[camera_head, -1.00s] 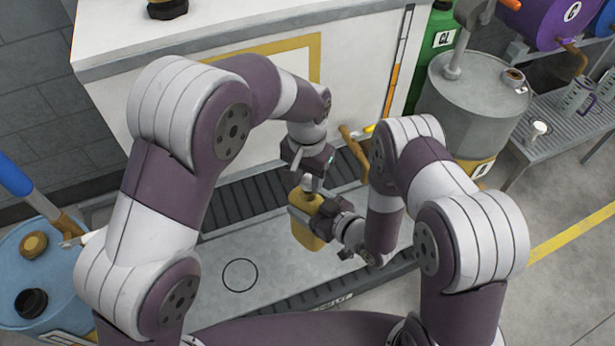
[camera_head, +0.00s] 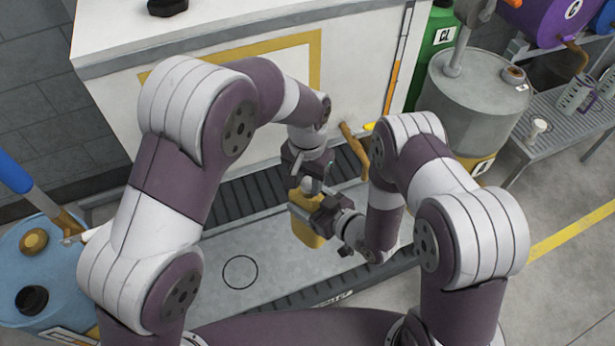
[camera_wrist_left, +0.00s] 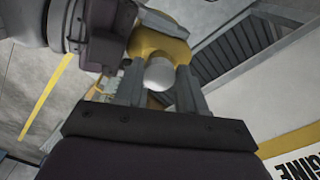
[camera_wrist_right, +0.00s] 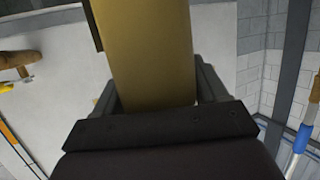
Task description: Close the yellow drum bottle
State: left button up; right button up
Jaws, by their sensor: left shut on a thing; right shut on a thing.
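The yellow drum bottle (camera_head: 304,230) is upright above the grey platform in the head view, and its body fills the middle of the right wrist view (camera_wrist_right: 150,50). My right gripper (camera_head: 312,212) is shut on its body from the side. My left gripper (camera_head: 311,181) points down from above the bottle and is shut on a white round cap (camera_wrist_left: 160,74). In the left wrist view the cap sits between the fingers, in front of the bottle's yellow top (camera_wrist_left: 158,43). The cap is at the bottle's mouth; the fingers hide whether it is seated.
A grey platform (camera_head: 215,250) with dark ribbed strips lies below. A white cabinet (camera_head: 220,85) stands behind, with a brown handle (camera_head: 354,145) near my left gripper. A blue drum (camera_head: 65,275) is at left, a grey drum (camera_head: 470,100) at right, beside a metal shelf (camera_head: 550,140).

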pick_arm(q)
jog(key=shift+f, duration=0.35)
